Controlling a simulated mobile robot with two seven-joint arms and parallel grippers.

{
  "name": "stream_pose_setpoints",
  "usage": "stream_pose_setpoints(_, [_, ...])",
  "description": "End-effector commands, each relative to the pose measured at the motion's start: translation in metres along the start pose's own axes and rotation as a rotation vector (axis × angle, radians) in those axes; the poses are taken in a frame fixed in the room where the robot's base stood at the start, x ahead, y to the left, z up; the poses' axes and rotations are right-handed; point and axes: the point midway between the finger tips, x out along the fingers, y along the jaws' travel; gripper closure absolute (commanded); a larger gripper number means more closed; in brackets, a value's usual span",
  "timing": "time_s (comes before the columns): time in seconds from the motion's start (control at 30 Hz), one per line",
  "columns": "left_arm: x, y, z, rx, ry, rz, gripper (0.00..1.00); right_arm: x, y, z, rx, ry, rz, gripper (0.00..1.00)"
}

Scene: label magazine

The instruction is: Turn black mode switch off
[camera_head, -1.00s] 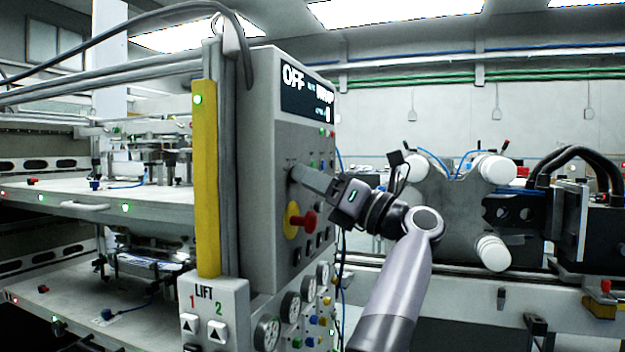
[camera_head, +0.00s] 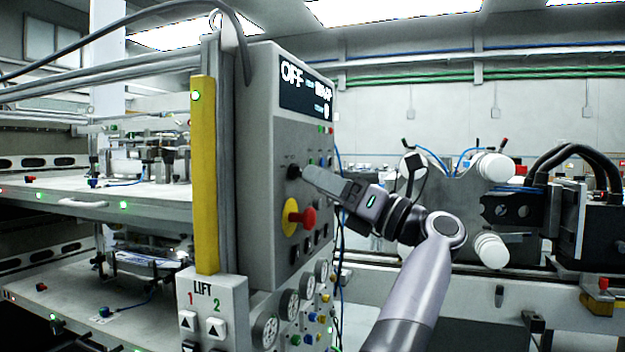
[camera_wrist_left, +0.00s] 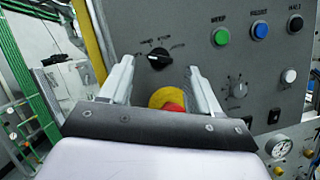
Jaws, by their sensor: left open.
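The black mode switch (camera_head: 293,172) is a round knob on the grey control panel (camera_head: 262,150), below a display (camera_head: 307,92) that reads OFF. In the left wrist view the black switch (camera_wrist_left: 160,58) has small labels around it and a pale mark on its left part. My left gripper (camera_head: 306,173) is just to the right of the switch in the head view, seemingly a little apart from it. In the wrist view its two fingers are spread and empty, with the switch beyond and between their tips. My right gripper is not in view.
A red emergency button on a yellow base (camera_head: 298,217) sits just below the switch; the gripper's right finger partly overlaps its area in the wrist view. Green, blue and black buttons (camera_wrist_left: 260,31) lie to the right. A yellow post (camera_head: 205,175) stands left of the panel.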

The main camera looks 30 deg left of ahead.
Motion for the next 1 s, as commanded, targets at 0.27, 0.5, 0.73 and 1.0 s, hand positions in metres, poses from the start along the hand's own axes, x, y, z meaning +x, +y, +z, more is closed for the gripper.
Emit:
stream_pose_setpoints(0.27, [-0.036,0.000,0.000,0.000,-0.001,0.000,0.38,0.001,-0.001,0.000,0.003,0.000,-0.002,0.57])
stream_pose_setpoints(0.5, [-0.039,0.001,0.001,-0.001,-0.001,0.001,0.38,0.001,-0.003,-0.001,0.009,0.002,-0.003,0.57])
stream_pose_setpoints(0.73, [-0.039,0.000,0.000,-0.001,-0.001,0.001,0.38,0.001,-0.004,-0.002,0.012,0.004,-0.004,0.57])
stream_pose_setpoints(1.0, [-0.037,-0.014,-0.010,0.059,-0.073,0.002,0.38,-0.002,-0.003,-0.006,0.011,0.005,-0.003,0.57])
